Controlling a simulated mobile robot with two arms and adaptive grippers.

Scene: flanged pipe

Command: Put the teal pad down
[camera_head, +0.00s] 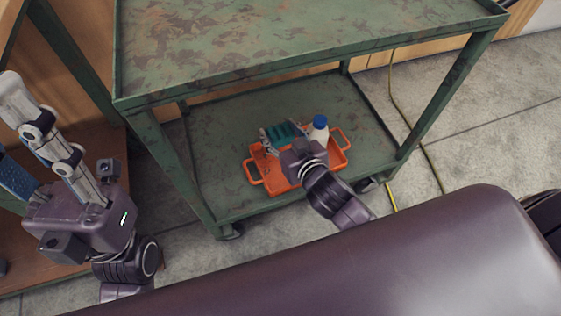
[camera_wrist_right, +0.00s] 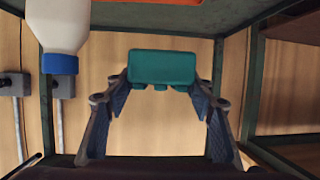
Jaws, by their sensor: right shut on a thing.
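The teal pad (camera_head: 285,131) is between the fingers of my right gripper (camera_head: 279,136), which is shut on its two ends. In the right wrist view the teal pad (camera_wrist_right: 161,66) spans the gap between the two fingertips of the right gripper (camera_wrist_right: 160,88). In the head view the pad shows over the far side of the orange tray (camera_head: 268,178); I cannot tell whether it touches anything below. My left gripper (camera_head: 14,132) is at the far left, fingers spread and empty, partly cut off by the frame edge.
A white bottle with a blue cap (camera_head: 319,129) stands in the tray, close right of the pad; it also shows in the wrist view (camera_wrist_right: 62,28). The tray sits on the lower shelf (camera_head: 225,140) of a green cart, under its upper shelf (camera_head: 260,45). Cart legs flank it.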

